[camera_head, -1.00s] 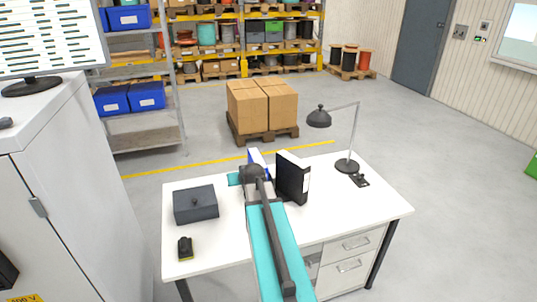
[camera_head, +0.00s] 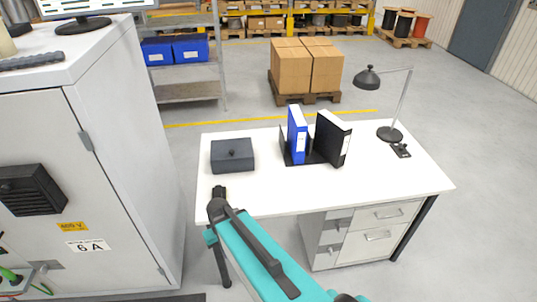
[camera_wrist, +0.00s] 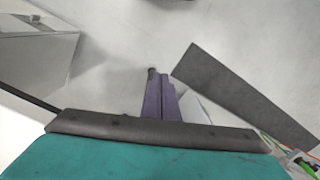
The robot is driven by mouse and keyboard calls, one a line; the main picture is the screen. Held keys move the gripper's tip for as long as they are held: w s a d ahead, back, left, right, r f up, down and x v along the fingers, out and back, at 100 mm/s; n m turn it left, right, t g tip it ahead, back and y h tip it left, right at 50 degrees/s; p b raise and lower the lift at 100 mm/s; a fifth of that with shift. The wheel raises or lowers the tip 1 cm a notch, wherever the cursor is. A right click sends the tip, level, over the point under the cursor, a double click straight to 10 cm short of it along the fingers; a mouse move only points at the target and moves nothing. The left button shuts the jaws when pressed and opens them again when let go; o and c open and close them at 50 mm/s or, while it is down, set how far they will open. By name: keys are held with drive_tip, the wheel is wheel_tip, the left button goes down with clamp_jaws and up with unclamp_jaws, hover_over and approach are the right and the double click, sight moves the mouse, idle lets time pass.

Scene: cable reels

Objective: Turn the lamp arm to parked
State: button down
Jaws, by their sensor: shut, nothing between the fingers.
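The desk lamp stands at the right rear of the white desk in the head view. Its dark round base (camera_head: 390,134) carries a thin upright post (camera_head: 402,97). The lamp arm (camera_head: 393,69) runs left from the post top to the dark shade (camera_head: 367,79). A small black plate (camera_head: 401,151) with light marks lies in front of the base. My gripper (camera_wrist: 157,73) shows in the wrist view with its two fingers together and empty, above the floor. In the head view my arm hides it. It is well left of the lamp and apart from it.
The white desk (camera_head: 285,195) holds a grey box (camera_head: 232,155), a blue binder (camera_head: 297,133) and a black binder (camera_head: 331,138) between my arm and the lamp. A grey cabinet (camera_head: 95,215) stands at left. Boxes on a pallet (camera_head: 306,65) stand behind the desk.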

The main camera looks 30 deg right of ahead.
drive_tip(key=s+a+f+g+b, duration=0.2)
drive_tip(key=s+f+g+b, duration=0.3)
drive_tip(key=s+f, duration=1.7)
drive_tip(key=s+b, duration=0.1)
drive_tip(key=b, duration=0.2)
drive_tip(key=shift+s+f, duration=0.15)
drive_tip(key=shift+s, duration=0.25)
drive_tip(key=shift+d, duration=0.15)
